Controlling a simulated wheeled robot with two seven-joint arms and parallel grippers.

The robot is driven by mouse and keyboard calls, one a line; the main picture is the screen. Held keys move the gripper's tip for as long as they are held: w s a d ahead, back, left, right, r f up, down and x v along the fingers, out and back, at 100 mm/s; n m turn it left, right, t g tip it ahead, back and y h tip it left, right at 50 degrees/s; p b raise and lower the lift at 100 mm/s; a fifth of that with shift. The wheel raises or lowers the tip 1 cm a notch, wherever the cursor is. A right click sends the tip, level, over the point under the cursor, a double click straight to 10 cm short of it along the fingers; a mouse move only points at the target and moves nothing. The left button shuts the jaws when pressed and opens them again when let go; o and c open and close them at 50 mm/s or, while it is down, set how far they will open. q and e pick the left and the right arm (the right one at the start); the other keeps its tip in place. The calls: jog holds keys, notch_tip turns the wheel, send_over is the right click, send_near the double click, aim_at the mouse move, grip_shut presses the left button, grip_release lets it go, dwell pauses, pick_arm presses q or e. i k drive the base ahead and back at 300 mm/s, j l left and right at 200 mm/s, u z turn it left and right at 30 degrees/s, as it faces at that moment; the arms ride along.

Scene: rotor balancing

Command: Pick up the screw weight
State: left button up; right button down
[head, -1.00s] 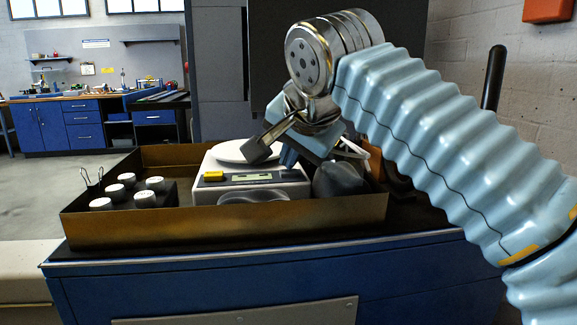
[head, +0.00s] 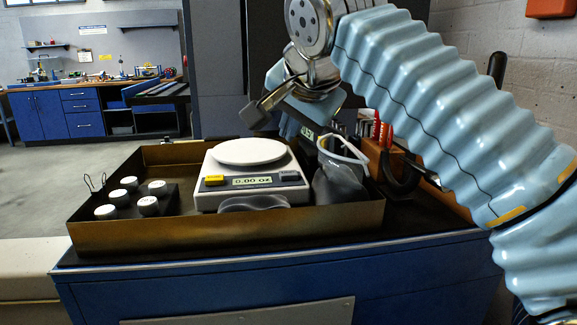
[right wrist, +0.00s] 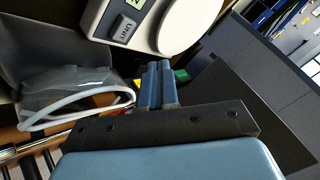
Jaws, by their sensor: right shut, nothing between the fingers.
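My right gripper (head: 290,128) hangs above the right rear of the digital scale (head: 250,182), clear of it. In the right wrist view its light-blue fingers (right wrist: 156,84) are together with nothing between them. Several white-topped weights (head: 158,187) stand in a dark holder on the tray's left side. I cannot tell which of them, if any, is the screw weight. The scale's round white pan (head: 249,151) is empty and its display reads 0.00 oz. My left gripper is not in view.
A brown shallow tray (head: 230,227) on the blue cabinet holds the scale, the weights and a translucent grey bag with a white rim (head: 340,182). A wooden tool rack (head: 378,160) with red-handled pliers stands behind at right. Wire tweezers (head: 94,182) stand at the left.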

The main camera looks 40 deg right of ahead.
aim_at(157, 189)
jog(key=k+j, duration=0.3)
jog(key=k, duration=0.15)
jog(key=k+j, duration=0.3)
jog(key=k, duration=0.15)
jog(key=k+j, duration=0.3)
jog(key=k, duration=0.2)
